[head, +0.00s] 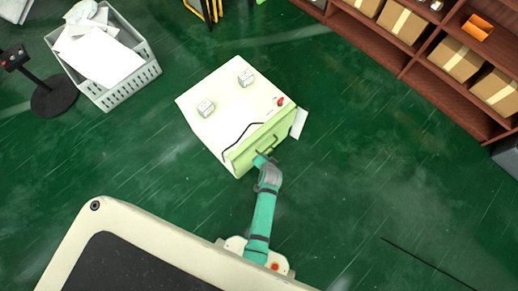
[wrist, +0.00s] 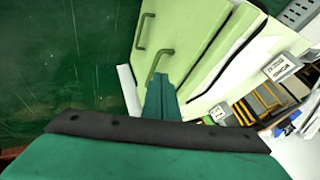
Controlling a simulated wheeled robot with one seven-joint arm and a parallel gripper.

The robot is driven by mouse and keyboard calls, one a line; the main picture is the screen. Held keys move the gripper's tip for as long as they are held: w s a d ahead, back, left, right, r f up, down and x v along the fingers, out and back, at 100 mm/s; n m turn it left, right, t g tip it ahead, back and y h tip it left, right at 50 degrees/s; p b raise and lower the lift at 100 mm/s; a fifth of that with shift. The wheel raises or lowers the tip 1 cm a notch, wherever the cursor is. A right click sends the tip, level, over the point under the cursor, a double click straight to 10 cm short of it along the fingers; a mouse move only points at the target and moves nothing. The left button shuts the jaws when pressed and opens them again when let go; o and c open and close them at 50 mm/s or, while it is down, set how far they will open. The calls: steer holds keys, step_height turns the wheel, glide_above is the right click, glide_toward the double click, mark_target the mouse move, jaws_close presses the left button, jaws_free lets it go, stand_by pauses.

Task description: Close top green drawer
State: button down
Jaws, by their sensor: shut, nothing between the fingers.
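A pale cabinet (head: 225,128) with light-green drawer fronts stands in the middle of the head view, seen from above. In the wrist view, the top green drawer (wrist: 185,40) has a bar handle (wrist: 158,62); a second handle (wrist: 144,30) is on the front beyond it. Dark lines show near the top drawer's edge, but I cannot tell how far it is open. My gripper (head: 262,160) is shut and empty, at the drawer front by the handle. Its fingers also show in the wrist view (wrist: 161,92), close to that handle; contact is unclear.
A grey basket (head: 146,73) with papers stands at upper left. Shelves (head: 405,60) with cartons line the upper right. Green floor to the right is clear.

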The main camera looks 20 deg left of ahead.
mark_target(259, 146)
steer(key=shift+w+a+f, duration=1.05)
steer(key=shift+w+a, duration=0.05)
steer(key=shift+a, duration=0.2)
steer(key=shift+w+a+f, duration=1)
steer(key=shift+w+a, duration=0.1)
steer(key=shift+a, duration=0.15)
steer(key=shift+d, duration=0.1)
